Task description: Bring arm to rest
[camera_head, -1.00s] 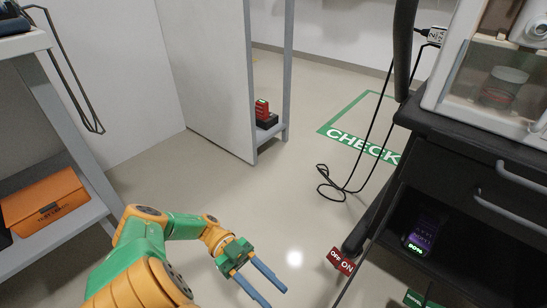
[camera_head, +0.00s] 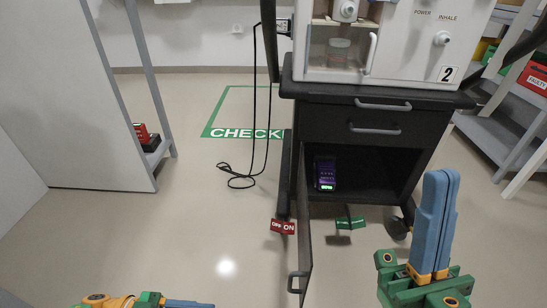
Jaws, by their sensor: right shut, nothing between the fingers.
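My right gripper (camera_head: 441,176) is at the lower right, in front of the ventilator cart. Its blue fingers are together, point upward in the picture, and hold nothing. My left gripper (camera_head: 200,304) shows only at the bottom edge, left of centre. One blue finger is visible, pointing right, and the rest is cut off, so its opening cannot be judged. Neither gripper is seen touching anything.
The black cart (camera_head: 368,118) carries a white ventilator (camera_head: 411,45). Its open door (camera_head: 306,235) juts toward me. A device with a lit display (camera_head: 325,172) stands in the compartment. A cable (camera_head: 254,120) hangs at left. The floor (camera_head: 170,225) at left is clear.

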